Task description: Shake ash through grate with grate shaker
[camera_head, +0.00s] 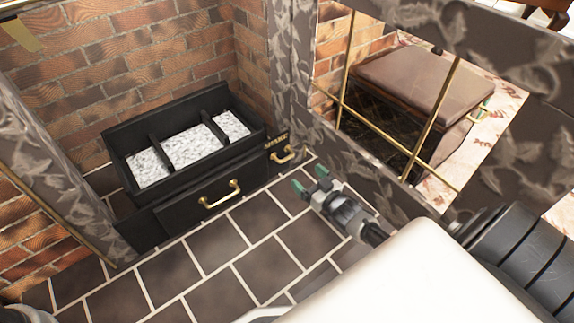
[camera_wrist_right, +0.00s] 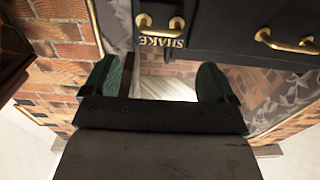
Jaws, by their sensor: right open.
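The black fireplace grate (camera_head: 165,112) stands against the brick and holds pale grey ash (camera_head: 188,146) between its dividers. The grate shaker, a small brass handle (camera_head: 283,155), sits at the right of its front under the word SHAKE. In the right wrist view the handle (camera_wrist_right: 160,22) is at the top, upside down, with the lettering beside it. My right gripper (camera_head: 311,181) is open and empty, in front and to the right of the handle, apart from it. Its green fingertips (camera_wrist_right: 160,82) are spread below the handle in the wrist view. My left gripper is out of view.
A larger brass drawer handle (camera_head: 221,195) is on the black front to the left; it also shows in the right wrist view (camera_wrist_right: 287,42). A stone surround (camera_head: 290,60) rises beside the shaker. The dark tiled floor (camera_head: 180,265) in front is clear.

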